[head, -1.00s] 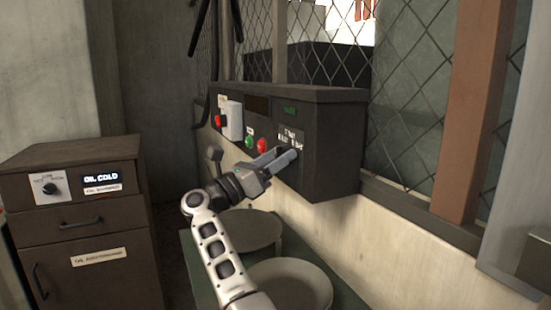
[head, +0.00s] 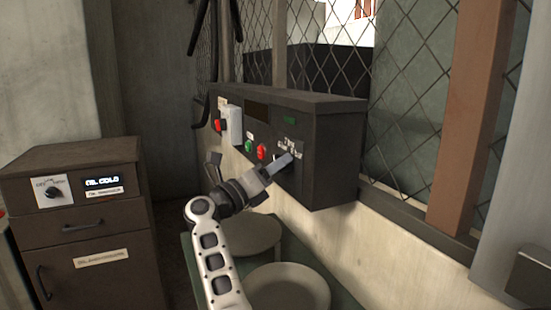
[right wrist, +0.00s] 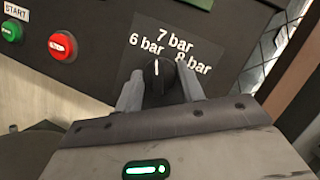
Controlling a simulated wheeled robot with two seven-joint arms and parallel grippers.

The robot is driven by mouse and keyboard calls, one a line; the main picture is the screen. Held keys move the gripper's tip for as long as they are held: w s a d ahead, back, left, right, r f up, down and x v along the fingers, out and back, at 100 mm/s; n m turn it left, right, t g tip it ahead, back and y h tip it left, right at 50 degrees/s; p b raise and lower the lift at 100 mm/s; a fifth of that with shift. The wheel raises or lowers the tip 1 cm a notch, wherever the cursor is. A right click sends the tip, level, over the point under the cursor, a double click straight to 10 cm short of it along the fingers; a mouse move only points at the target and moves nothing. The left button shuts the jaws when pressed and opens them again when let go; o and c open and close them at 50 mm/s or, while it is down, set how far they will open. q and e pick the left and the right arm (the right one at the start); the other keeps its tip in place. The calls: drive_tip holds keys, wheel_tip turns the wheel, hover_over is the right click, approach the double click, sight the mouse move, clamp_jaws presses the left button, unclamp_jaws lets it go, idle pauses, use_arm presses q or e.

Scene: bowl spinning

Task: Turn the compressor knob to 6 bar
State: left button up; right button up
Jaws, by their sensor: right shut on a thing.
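The compressor knob (right wrist: 158,77) is black and round with a white pointer line. It sits on the dark panel below the labels "6 bar", "7 bar" and "8 bar". In the right wrist view my right gripper (right wrist: 160,88) has one finger on each side of the knob and is shut on it. The pointer stands nearly straight up in that view, toward the gap between "6 bar" and "7 bar". In the head view my right gripper (head: 284,163) is at the panel's right part and hides the knob. My left gripper is not in view.
A red button (head: 262,152) and a green button (head: 248,146) sit left of the knob on the control box (head: 335,150). Two pale round seats or bowls (head: 288,288) stand below. A brown cabinet (head: 100,250) with a dial stands at left.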

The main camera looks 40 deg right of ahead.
use_arm(q)
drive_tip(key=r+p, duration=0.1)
drive_tip(key=p, duration=0.2)
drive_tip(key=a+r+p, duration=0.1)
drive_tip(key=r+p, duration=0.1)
drive_tip(key=p, duration=0.1)
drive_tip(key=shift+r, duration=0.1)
use_arm(e)
drive_tip(key=n+t+y, duration=0.1)
drive_tip(key=n, duration=0.2)
drive_tip(key=n+t, duration=0.1)
drive_tip(key=n, duration=0.2)
drive_tip(key=shift+r+y, duration=0.2)
drive_tip(key=shift+y, duration=0.2)
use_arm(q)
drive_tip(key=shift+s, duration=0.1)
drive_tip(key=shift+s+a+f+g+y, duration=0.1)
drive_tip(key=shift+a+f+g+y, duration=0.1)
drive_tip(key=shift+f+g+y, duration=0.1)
use_arm(e)
drive_tip(key=shift+n, duration=0.3)
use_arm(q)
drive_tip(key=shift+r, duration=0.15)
use_arm(e)
drive_tip(key=o, duration=1)
drive_tip(key=shift+a, duration=0.1)
drive_tip(key=shift+c, duration=0.2)
